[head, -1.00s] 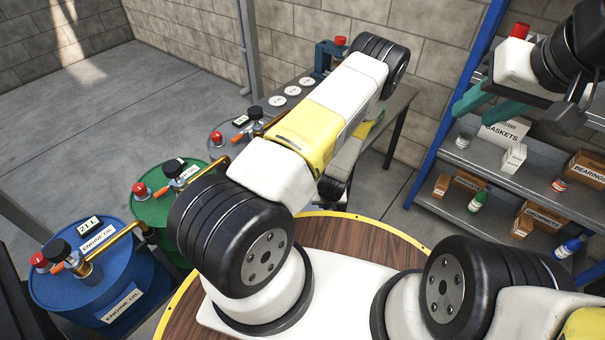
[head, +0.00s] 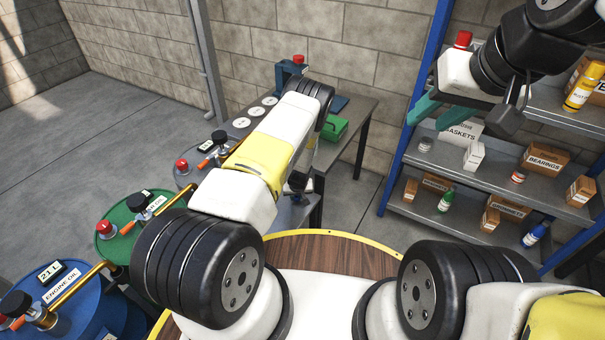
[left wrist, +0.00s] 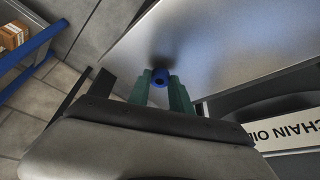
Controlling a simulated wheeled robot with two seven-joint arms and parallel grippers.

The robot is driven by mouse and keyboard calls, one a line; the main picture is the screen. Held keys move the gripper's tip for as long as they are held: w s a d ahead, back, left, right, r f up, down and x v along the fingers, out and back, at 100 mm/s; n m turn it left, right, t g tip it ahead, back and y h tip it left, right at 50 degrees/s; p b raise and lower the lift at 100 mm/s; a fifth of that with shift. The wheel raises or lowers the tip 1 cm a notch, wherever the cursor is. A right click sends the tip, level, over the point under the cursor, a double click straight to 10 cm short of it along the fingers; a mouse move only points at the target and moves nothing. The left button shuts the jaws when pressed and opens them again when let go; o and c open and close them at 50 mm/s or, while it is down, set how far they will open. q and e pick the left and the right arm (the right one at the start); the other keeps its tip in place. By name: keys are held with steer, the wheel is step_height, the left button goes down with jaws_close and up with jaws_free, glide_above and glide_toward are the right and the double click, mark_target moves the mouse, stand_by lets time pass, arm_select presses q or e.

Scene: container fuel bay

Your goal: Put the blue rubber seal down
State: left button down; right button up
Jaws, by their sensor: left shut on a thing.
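The blue rubber seal (left wrist: 160,78) is a small blue ring with a dark hole. In the left wrist view it is held between the two green fingers of my left gripper (left wrist: 161,88), which is shut on it. A grey metal surface (left wrist: 225,45) lies beyond the seal; I cannot tell whether they touch. In the head view my left arm reaches toward the workbench (head: 352,112) and hides the seal and the left fingertips. My right gripper (head: 438,112) is at the upper right before the shelves, its teal fingers apart and empty.
A green tray (head: 337,127) and a blue device with a red cap (head: 288,74) are on the workbench. Drums with valves stand at left, including a green drum (head: 118,245). A blue-posted shelf rack (head: 400,150) with boxes and bottles is at right. Open floor lies at back left.

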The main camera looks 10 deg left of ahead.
arm_select(q)
steer(key=shift+f, duration=0.4)
steer(key=shift+f, duration=0.1)
steer(key=c, duration=1.2)
jaws_free()
steer(key=shift+o, duration=0.2)
